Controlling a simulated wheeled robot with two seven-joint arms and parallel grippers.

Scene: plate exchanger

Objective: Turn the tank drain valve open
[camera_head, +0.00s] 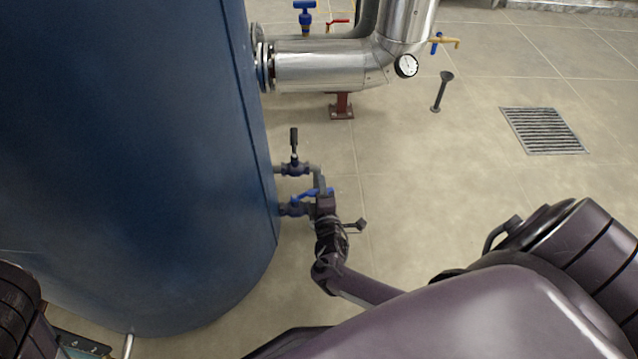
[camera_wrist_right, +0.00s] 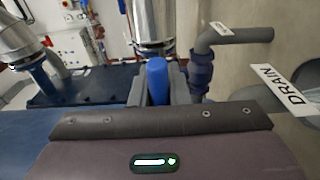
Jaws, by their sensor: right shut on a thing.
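The drain valve (camera_head: 291,210) is the lower of two small valves at the foot of the blue tank (camera_head: 150,150). Its blue lever (camera_head: 303,196) shows at my right gripper (camera_head: 322,198). In the right wrist view the blue lever (camera_wrist_right: 157,78) stands between the two fingers of the right gripper (camera_wrist_right: 157,92), which is shut on it. A white tag reading DRAIN (camera_wrist_right: 284,90) hangs at the right of that view. The valve body is mostly hidden behind the gripper there. My left gripper is out of view.
Just above stands another valve (camera_head: 294,168) with an upright black handle, joined to a grey pipe (camera_head: 318,178). A silver insulated pipe (camera_head: 325,65) with a gauge (camera_head: 406,66) runs behind.

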